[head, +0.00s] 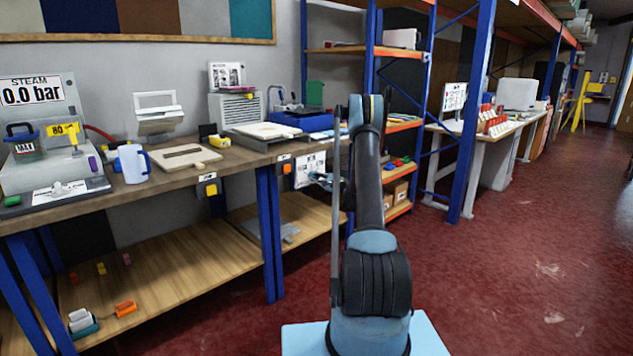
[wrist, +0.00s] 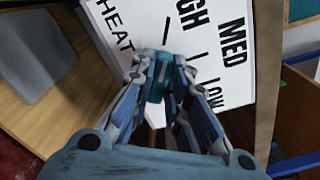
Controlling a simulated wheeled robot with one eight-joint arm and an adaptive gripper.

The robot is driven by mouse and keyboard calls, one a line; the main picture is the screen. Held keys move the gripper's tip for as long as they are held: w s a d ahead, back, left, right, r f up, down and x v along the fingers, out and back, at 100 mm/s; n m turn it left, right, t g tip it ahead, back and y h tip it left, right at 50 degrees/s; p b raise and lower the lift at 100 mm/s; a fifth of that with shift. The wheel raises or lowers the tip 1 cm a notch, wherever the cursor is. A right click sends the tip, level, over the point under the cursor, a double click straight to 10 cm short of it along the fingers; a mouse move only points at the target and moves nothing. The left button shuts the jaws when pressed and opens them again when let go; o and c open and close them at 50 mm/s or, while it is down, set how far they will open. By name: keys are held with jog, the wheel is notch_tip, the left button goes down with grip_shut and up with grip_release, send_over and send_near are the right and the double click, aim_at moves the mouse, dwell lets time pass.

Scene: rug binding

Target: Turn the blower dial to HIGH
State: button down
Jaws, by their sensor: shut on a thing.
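The blower dial is a small teal knob (wrist: 160,72) on a white label panel (wrist: 225,75) in the wrist view. The panel carries the words HEAT, HIGH (partly cut off by the frame edge), MED and LOW, with short black tick marks around the knob. My gripper (wrist: 158,88) is shut on the knob, its fingers on both sides. The fingers hide much of the knob, so I cannot tell which mark it points to. In the head view, the panel (head: 311,168) hangs at the bench's front right end and my gripper (head: 326,181) is at it.
The workbench (head: 110,205) bears a steam unit, a mug (head: 132,163) and a blue tray (head: 302,119). A lower wooden shelf (head: 180,270) runs beneath. The red floor to the right is open.

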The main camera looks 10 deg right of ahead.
jog(key=shift+s+a+f+n, duration=0.1)
jog(key=shift+n, duration=0.4)
jog(key=c, duration=1.6)
grip_release()
jog(key=shift+o, duration=0.2)
jog(key=shift+s+d, duration=0.2)
jog(key=shift+d, duration=0.05)
jog(key=v, duration=1.1)
jog(key=shift+s, duration=0.15)
